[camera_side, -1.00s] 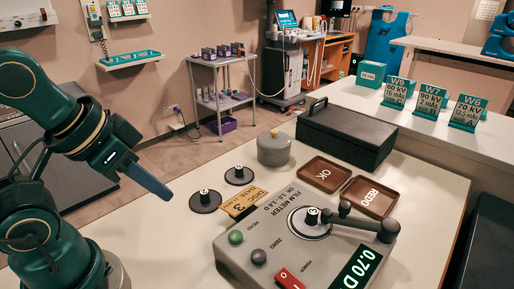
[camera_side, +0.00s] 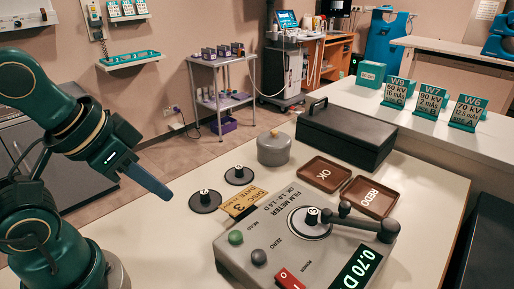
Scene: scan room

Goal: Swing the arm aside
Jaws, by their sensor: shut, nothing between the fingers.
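My gripper (camera_side: 153,183) is at the left of the view, above the left part of the pale table (camera_side: 150,235). Its blue-grey fingers are shut together with nothing between them, and they point down and to the right. The fingertips are apart from everything on the table. The film meter (camera_side: 300,245), a grey box with a lit display reading 0.70 D, stands at the front right of the table, well to the right of my gripper.
Two black discs (camera_side: 205,201) and a yellow card (camera_side: 244,202) lie between my gripper and the meter. Behind are a grey lidded pot (camera_side: 273,149), a black case (camera_side: 347,138), and brown OK (camera_side: 323,174) and REDO (camera_side: 369,197) trays. The table's left part is clear.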

